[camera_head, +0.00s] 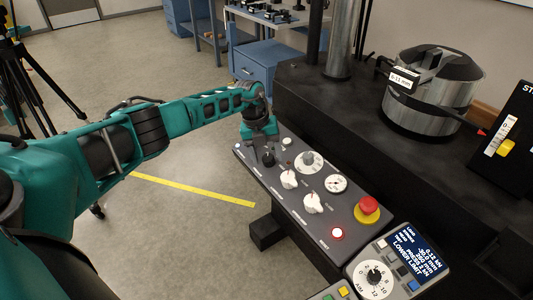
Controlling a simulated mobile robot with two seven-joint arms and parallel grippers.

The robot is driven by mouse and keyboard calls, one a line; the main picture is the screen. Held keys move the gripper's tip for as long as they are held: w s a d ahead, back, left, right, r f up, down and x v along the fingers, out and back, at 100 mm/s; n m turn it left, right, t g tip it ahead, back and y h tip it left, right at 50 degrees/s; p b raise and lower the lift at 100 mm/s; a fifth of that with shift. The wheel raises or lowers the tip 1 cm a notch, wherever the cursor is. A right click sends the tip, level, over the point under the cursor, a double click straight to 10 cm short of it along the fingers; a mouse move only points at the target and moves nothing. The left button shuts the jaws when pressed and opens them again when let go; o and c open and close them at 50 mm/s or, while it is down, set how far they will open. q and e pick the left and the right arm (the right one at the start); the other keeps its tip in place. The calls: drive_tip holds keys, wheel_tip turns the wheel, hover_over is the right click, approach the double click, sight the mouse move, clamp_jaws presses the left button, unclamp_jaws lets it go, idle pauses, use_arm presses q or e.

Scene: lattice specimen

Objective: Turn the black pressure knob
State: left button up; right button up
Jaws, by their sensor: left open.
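A small black knob (268,160) sits at the far left end of the grey sloped control panel (262,177). Its label is too small to read. My left gripper (264,151) points down over this knob with its fingers open, one on each side or very close to it. The fingers partly hide the knob, and I cannot tell whether they touch it. Another black knob (374,276) with a numbered dial is on the handheld control box at the lower right. My right gripper is not in view.
A dark machine bed with a metal cylinder (428,95) stands behind.

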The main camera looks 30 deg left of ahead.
use_arm(q)
drive_tip(key=shift+r, duration=0.1)
drive_tip(key=v, duration=1.2)
drive_tip(key=shift+r+p, duration=0.35)
drive_tip(key=shift+p, duration=0.1)
drive_tip(key=shift+a, duration=0.1)
